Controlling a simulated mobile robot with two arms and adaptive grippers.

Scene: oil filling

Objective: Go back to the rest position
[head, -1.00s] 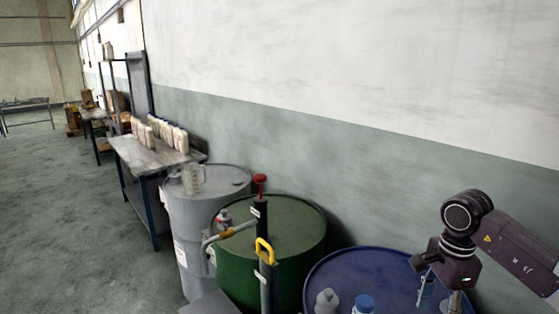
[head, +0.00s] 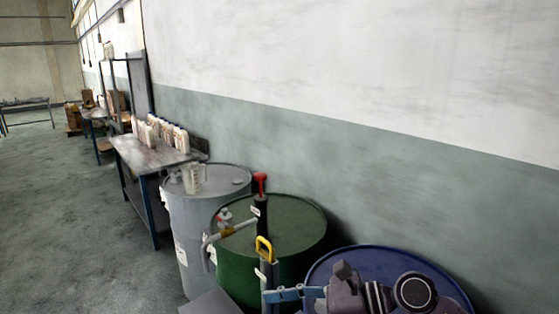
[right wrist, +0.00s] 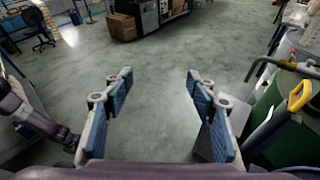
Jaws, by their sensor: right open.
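My right gripper (head: 290,294) is low in the head view, in front of the blue drum (head: 330,262), with its fingers towards the left. In the right wrist view its two blue-padded fingers (right wrist: 160,92) stand wide apart, with nothing between them but floor further off. My left gripper does not show in the head view; part of my other arm shows at the left of the right wrist view.
A green drum (head: 295,225) with a red-topped pump (head: 260,190) and a yellow handle (head: 264,247) stands beside my right gripper. A table (head: 150,156) holds several bottles. Open floor (head: 70,220) lies left.

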